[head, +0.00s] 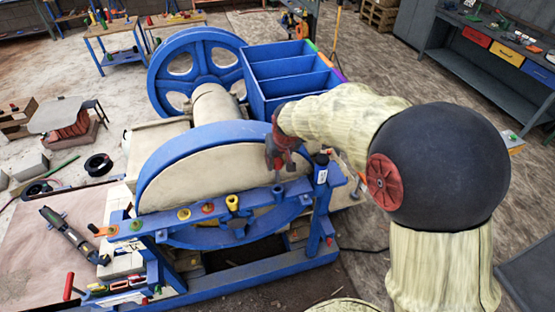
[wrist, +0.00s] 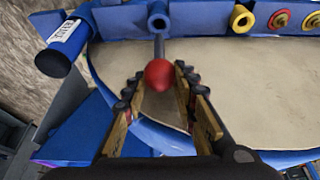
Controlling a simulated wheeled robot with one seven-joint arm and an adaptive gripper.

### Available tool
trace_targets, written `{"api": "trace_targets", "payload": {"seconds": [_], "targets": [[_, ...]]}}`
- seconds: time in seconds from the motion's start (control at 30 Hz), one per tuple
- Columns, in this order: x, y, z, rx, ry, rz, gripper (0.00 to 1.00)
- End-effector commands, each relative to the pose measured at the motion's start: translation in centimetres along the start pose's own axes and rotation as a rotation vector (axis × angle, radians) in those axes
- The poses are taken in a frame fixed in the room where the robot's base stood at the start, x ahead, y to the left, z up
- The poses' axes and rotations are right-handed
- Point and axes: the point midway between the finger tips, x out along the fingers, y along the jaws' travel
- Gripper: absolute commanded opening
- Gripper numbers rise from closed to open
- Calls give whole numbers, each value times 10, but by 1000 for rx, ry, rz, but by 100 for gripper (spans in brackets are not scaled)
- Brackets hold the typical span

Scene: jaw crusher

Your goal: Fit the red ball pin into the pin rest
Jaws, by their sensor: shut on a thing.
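The red ball pin has a red ball (wrist: 158,75) and a thin grey shaft, seen in the wrist view. My gripper (wrist: 158,88) is shut on the ball, with one finger on each side. The shaft points away toward a short blue tube (wrist: 159,20) on the blue bar, which looks like the pin rest. The shaft end meets the tube's lower edge in the picture; I cannot tell if it is inside. In the head view my gripper (head: 279,160) is above the blue tube (head: 278,190), and I cannot make out the pin clearly.
A labelled blue post (head: 321,167) stands close right of the tube. A yellow cup (head: 232,202) and coloured rings sit along the bar (head: 258,197) to the left. The large blue-rimmed wheel (head: 200,165) is right behind. A blue compartment bin (head: 285,75) stands farther back.

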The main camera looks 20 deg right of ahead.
Motion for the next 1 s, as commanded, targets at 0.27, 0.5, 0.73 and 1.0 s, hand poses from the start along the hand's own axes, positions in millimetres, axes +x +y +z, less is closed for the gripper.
{"api": "trace_targets", "payload": {"seconds": [0.27,0.5,0.73,1.0], "targets": [[9,0,4,0,1,0,0],[16,0,6,0,1,0,0],[23,0,9,0,1,0,0],[30,0,12,0,1,0,0]]}}
